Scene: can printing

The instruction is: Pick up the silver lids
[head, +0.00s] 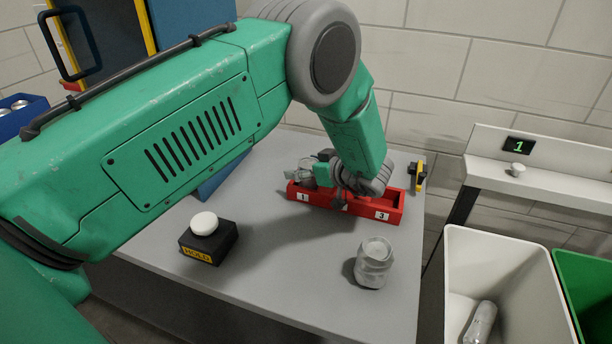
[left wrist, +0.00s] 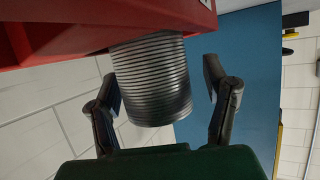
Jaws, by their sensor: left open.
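The silver lids (left wrist: 152,82) show in the left wrist view as a ribbed stack standing in the red tray (left wrist: 55,35). In the head view the red tray (head: 393,214) has numbered compartments and sits at the back of the grey table. My left gripper (head: 306,172) is at the tray's left end, by compartment 1, and my arm and gripper hide much of that spot. In the left wrist view its two fingers (left wrist: 166,98) are open, one on each side of the stack, with a visible gap at the right finger. My right gripper is not in view.
A silver can (head: 374,265) stands at the table's front right. A black box with a white button (head: 207,240) is at the front left. A white bin (head: 515,262) with a can in it and a green bin (head: 588,290) stand right of the table. The front middle is clear.

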